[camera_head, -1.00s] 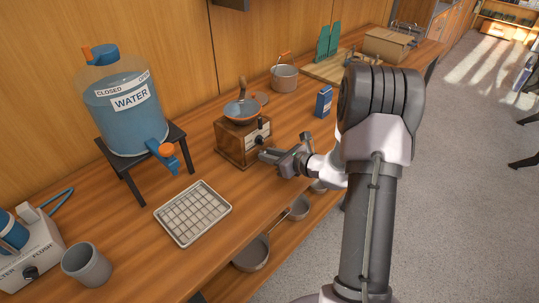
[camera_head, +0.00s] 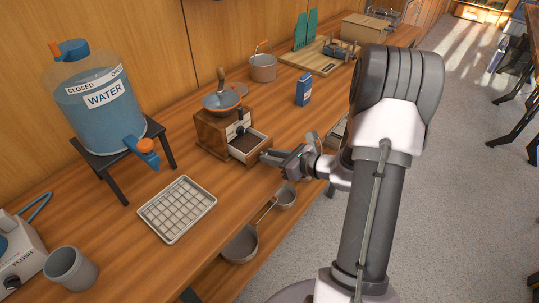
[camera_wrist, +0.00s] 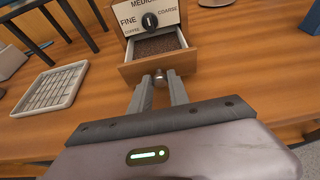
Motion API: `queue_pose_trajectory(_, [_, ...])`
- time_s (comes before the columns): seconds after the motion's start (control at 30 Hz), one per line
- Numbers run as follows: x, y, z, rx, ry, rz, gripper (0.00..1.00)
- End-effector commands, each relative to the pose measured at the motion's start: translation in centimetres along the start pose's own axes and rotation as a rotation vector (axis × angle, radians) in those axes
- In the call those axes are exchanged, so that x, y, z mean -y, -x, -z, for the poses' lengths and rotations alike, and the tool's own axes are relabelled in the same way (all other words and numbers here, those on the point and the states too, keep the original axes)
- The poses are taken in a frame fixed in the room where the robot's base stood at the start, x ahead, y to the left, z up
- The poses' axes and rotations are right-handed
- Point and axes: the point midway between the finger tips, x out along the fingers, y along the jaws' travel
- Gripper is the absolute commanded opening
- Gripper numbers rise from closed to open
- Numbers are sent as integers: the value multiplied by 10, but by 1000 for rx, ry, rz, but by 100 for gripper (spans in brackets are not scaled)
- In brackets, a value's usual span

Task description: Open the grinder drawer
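The wooden grinder (camera_head: 212,137) stands on the counter with its bowl and crank on top. Its drawer (camera_head: 257,148) is pulled out of the front. In the wrist view the open drawer (camera_wrist: 157,61) shows brown grounds inside, below a dial plate. A small round metal knob (camera_wrist: 160,75) sits on the drawer front. My gripper (camera_head: 266,156) is at the drawer front; in the wrist view its two fingers (camera_wrist: 160,83) close on either side of the knob, with their tips against it.
A drip tray (camera_head: 177,209) lies left of the grinder. A water dispenser (camera_head: 100,105) on a black stand is farther left. A blue box (camera_head: 304,90) and a pot (camera_head: 263,68) stand behind to the right. Pans (camera_head: 240,245) sit on a shelf below the counter edge.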

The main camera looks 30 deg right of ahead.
Motion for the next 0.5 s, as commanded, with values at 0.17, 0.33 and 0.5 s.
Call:
queue_pose_trajectory(0.17, [0,0,0,0,0,0,43])
queue_pose_trajectory(0.33, [0,0,0,0,0,0,43])
queue_pose_trajectory(0.5, [1,10,-1,0,-1,3,43])
